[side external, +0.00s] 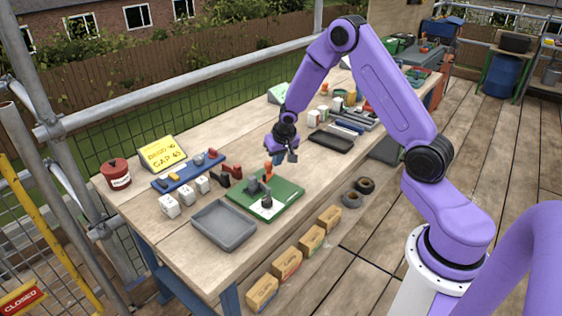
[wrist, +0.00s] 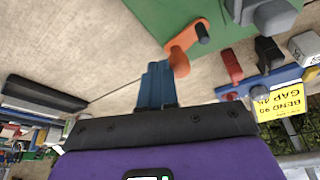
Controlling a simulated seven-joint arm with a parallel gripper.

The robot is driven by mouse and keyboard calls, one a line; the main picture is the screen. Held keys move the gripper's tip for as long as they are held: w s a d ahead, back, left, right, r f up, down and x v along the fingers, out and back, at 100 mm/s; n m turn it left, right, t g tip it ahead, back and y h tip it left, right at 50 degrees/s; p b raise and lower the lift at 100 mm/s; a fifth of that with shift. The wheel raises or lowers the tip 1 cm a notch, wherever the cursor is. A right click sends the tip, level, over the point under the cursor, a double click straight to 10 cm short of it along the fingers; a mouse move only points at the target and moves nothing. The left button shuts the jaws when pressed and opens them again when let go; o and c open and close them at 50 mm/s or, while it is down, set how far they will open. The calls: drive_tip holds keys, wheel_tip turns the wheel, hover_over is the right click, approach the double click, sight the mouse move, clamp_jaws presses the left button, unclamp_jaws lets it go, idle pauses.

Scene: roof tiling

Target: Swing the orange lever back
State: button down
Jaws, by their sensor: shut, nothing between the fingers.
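The orange lever (side external: 268,169) stands at the back edge of the green board (side external: 290,189), beside grey fixtures. In the wrist view the lever (wrist: 182,42) is an orange arm with a dark knob at one end, and its other end lies close to my fingertips. My gripper (side external: 291,158) is above the table, just behind and to the right of the lever. In the wrist view my gripper's blue fingers (wrist: 158,66) are together with nothing between them. I cannot tell whether they touch the lever.
A grey tray (side external: 224,238) lies in front of the board. A blue rack (side external: 180,174), white blocks (side external: 201,184) and red part (side external: 235,171) are to its left. A black tray (side external: 331,142) is to the right. A yellow sign (side external: 162,153) stands at the back.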

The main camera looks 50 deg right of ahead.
drive_tip(key=shift+w, duration=0.65)
idle(0.3)
drive_tip(key=shift+s+d+r, duration=0.1)
drive_tip(key=shift+s+d, duration=0.15)
drive_tip(key=shift+s, duration=0.35)
drive_tip(key=shift+s+d, duration=0.3)
drive_tip(key=shift+s, duration=0.3)
drive_tip(key=shift+s+d+r, duration=0.1)
drive_tip(key=shift+s+d, duration=0.15)
drive_tip(key=shift+s, duration=0.35)
drive_tip(key=s+d+r, duration=0.1)
drive_tip(key=s+r, duration=0.2)
drive_tip(key=r, duration=0.6)
drive_tip(key=shift+s+d+r, duration=0.15)
drive_tip(key=shift+d, duration=0.05)
